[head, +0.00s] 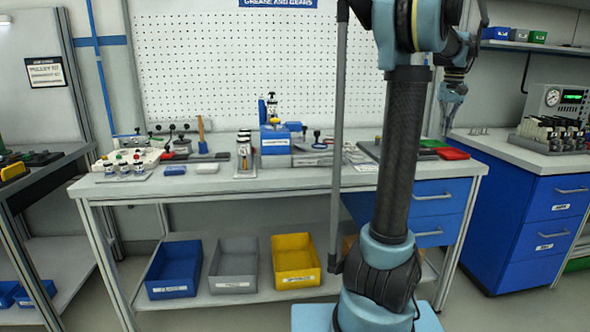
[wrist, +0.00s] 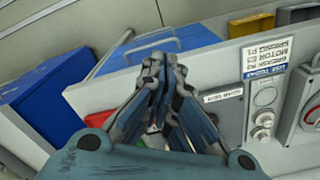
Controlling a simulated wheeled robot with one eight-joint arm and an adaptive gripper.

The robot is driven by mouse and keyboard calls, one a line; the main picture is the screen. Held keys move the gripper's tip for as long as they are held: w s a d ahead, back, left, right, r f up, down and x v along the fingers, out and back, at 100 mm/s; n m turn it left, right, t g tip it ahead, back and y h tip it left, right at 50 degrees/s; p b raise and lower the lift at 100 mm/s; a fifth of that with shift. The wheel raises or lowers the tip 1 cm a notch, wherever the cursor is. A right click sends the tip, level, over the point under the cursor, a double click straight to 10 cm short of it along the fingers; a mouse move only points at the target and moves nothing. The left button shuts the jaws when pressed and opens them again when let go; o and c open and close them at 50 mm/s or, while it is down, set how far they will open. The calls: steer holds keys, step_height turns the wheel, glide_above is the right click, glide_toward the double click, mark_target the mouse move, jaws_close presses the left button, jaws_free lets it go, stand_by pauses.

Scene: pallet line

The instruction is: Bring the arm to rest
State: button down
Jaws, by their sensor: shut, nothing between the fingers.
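My gripper (head: 453,92) hangs at the upper right in the head view, with its fingers pointing down, above and behind the right end of the workbench (head: 110,188). In the wrist view my gripper (wrist: 160,62) has its fingertips together with nothing between them. My arm rises through the right half of the head view and hides part of the bench and the pegboard (head: 240,65).
Several small tools and parts lie on the bench top. Blue (head: 174,268), grey (head: 234,265) and yellow (head: 296,260) bins stand on its lower shelf. A blue cabinet (head: 520,215) with instruments stands at the right. A dark-topped table (head: 40,175) is at the left.

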steer(key=s+a+f+n, duration=0.1)
steer(key=s+a+f, duration=0.25)
steer(key=a, duration=0.35)
steer(key=s+a+f+n+t, duration=0.1)
steer(key=s+a+f, duration=0.25)
steer(key=a, duration=0.35)
steer(key=s+a+f, duration=0.3)
steer(key=s+a, duration=0.1)
steer(key=a, duration=0.4)
steer(key=s+a+f+n, duration=0.1)
steer(key=s+a+f, duration=0.4)
steer(key=s+f, duration=0.2)
steer(key=s+a+f+n+t, duration=0.1)
steer(key=s+a+f, duration=0.4)
steer(key=f, duration=0.6)
steer(key=shift+s+a+n, duration=0.25)
steer(key=shift+s+n, duration=0.05)
steer(key=shift+s, duration=0.8)
steer(key=shift+w+f, duration=0.2)
steer(key=shift+w, duration=0.25)
